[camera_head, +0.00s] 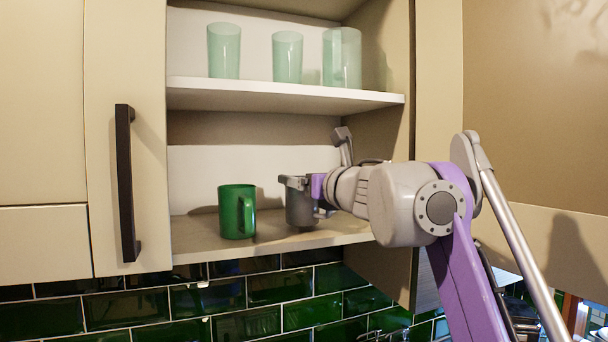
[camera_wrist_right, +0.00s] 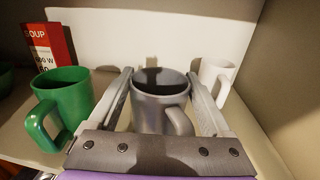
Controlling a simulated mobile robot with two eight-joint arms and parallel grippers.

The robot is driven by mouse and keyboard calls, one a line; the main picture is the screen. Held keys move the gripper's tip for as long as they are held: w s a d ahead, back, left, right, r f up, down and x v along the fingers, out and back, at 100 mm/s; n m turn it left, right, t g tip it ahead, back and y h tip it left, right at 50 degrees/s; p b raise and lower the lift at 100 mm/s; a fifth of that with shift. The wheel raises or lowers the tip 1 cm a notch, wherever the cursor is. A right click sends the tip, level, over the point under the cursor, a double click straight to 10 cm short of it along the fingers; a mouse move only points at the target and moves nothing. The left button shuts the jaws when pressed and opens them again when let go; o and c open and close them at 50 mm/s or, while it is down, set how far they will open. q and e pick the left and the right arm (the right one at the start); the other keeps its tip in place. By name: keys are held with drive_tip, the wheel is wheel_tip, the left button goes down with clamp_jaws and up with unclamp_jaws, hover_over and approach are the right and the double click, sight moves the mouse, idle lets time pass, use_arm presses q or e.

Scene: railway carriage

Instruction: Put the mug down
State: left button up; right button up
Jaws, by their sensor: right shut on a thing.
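A grey mug (camera_head: 299,207) is in the lower compartment of the open wall cupboard. My right gripper (camera_head: 303,183) is shut on it, coming in from the right. In the right wrist view the grey mug (camera_wrist_right: 158,112) stands upright between the two fingers of the gripper (camera_wrist_right: 160,76), its handle towards the wrist. Its base is near the lower shelf (camera_head: 205,243); I cannot tell whether it touches. A green mug (camera_head: 237,212) stands to its left, with a gap; it also shows in the wrist view (camera_wrist_right: 72,98). My left gripper is not in view.
A white mug (camera_wrist_right: 217,78) stands close to the right finger. A red soup box (camera_wrist_right: 62,42) is behind the green mug. Several pale green glasses (camera_head: 287,57) stand on the upper shelf (camera_head: 280,97). The cupboard side wall is on the right.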

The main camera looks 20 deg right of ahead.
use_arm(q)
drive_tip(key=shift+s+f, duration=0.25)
use_arm(e)
drive_tip(key=shift+s+f, duration=0.15)
drive_tip(key=shift+f, duration=0.2)
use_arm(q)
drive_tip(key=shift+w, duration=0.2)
use_arm(e)
drive_tip(key=shift+w, duration=0.25)
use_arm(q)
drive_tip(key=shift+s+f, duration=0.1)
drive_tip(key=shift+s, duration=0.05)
use_arm(e)
drive_tip(key=shift+s+f, duration=0.1)
drive_tip(key=shift+f, duration=0.15)
drive_tip(key=o, duration=1.5)
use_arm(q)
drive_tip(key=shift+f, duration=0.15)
use_arm(e)
drive_tip(key=shift+s, duration=0.4)
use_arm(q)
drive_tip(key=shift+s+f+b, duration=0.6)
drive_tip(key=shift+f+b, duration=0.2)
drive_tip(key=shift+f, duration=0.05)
use_arm(e)
drive_tip(key=s, duration=1)
drive_tip(key=shift+d, duration=0.25)
